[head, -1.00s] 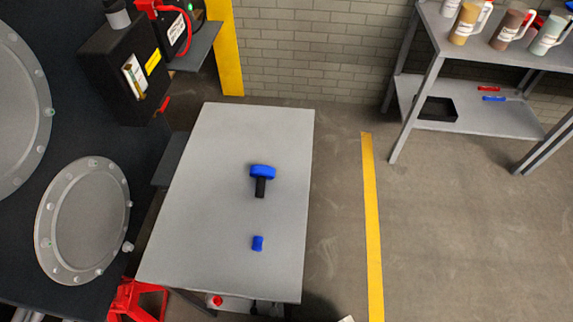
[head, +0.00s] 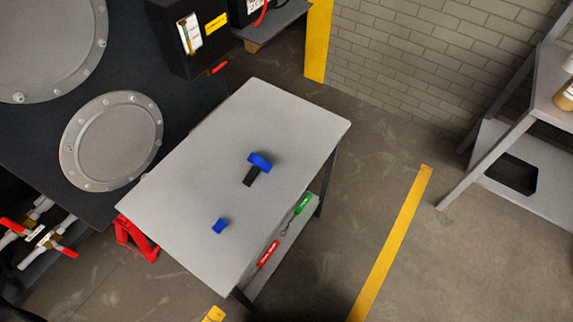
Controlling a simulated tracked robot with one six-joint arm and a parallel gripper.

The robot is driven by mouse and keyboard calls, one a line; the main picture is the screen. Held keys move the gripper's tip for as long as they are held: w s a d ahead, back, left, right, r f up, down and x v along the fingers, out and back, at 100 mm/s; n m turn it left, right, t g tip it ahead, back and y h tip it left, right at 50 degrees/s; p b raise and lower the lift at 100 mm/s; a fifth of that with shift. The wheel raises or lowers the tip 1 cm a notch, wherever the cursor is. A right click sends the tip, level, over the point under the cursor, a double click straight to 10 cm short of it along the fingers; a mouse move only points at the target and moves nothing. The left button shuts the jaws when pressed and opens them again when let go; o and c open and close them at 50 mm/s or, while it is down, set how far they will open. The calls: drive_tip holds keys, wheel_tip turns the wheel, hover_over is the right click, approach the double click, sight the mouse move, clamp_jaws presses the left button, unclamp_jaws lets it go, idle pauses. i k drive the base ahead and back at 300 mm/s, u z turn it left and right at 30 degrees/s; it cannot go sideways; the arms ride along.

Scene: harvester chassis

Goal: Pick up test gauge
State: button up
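A blue and black tool (head: 259,166) lies near the middle of the grey table top (head: 200,170). It has a wide blue head and a short black stem pointing down and left. It may be the test gauge, but I cannot read any dial or label on it. A small blue piece (head: 220,226) lies on the same table, nearer the front edge and apart from the tool. My gripper is not in view, and nothing is seen touching either object.
A lower shelf (head: 288,240) under the table holds a red item (head: 268,254) and a green item (head: 302,204). A dark tank wall with round flanges (head: 111,141) stands left. A red jack stand (head: 135,240) is by the table. Open floor lies right, with a yellow line (head: 395,240).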

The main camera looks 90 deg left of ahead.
sight(259, 163)
drive_tip(key=i, duration=0.65)
drive_tip(key=z, duration=3.25)
drive_tip(key=k, duration=1)
drive_tip(key=z, duration=0.05)
